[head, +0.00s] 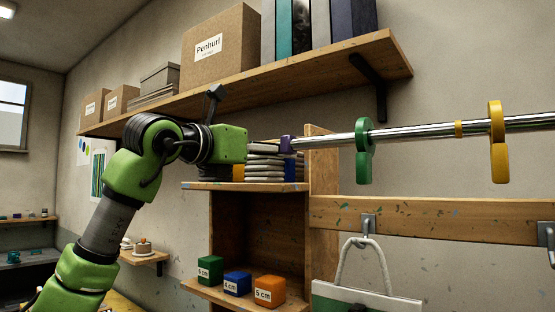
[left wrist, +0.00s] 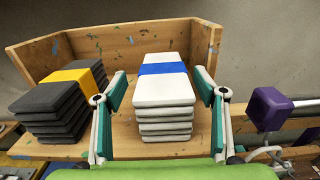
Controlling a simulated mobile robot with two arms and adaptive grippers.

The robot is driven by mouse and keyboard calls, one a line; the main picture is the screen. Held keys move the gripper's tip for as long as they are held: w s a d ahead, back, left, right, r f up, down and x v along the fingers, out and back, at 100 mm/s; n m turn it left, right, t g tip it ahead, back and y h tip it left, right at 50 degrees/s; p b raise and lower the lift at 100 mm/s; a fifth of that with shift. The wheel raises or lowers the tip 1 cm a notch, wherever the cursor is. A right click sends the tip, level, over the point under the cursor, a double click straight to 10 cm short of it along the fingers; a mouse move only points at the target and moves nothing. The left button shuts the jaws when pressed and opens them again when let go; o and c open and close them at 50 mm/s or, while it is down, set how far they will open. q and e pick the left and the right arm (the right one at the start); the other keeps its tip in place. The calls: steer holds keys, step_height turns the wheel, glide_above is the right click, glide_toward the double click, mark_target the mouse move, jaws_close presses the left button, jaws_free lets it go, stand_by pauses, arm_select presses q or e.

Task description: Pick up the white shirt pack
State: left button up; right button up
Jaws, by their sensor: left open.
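The white shirt pack (left wrist: 165,92) is a stack of white folded slabs with a blue band across it. In the left wrist view it stands on a wooden shelf (left wrist: 125,145). My left gripper (left wrist: 163,88) is open, with one green finger on each side of the white pack. I cannot tell whether the fingers touch it. In the head view the left gripper (head: 275,148) reaches over the upper shelf of the wooden unit, and the pack's edges (head: 266,170) show below it. My right gripper is not in view.
A dark pack with a yellow band (left wrist: 62,100) stands left of the white pack. A purple block end (left wrist: 268,108) of a metal rail is close on the right. Above hangs a long shelf (head: 300,75) with boxes. Lettered cubes (head: 238,283) sit on the shelf below.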

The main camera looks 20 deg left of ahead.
arm_select(q)
steer(key=p+x, duration=0.1)
steer(key=x, duration=0.2)
steer(key=shift+d+r+p, duration=0.15)
steer(key=shift+d+p, duration=0.1)
steer(key=shift+p, duration=0.15)
steer(key=shift+w+d+f, duration=0.1)
steer(key=shift+w+f, duration=0.1)
steer(key=shift+w, duration=0.05)
steer(key=shift+s, duration=0.1)
steer(key=shift+c, duration=0.9)
steer(key=shift+r, duration=0.1)
steer(key=c, duration=1.1)
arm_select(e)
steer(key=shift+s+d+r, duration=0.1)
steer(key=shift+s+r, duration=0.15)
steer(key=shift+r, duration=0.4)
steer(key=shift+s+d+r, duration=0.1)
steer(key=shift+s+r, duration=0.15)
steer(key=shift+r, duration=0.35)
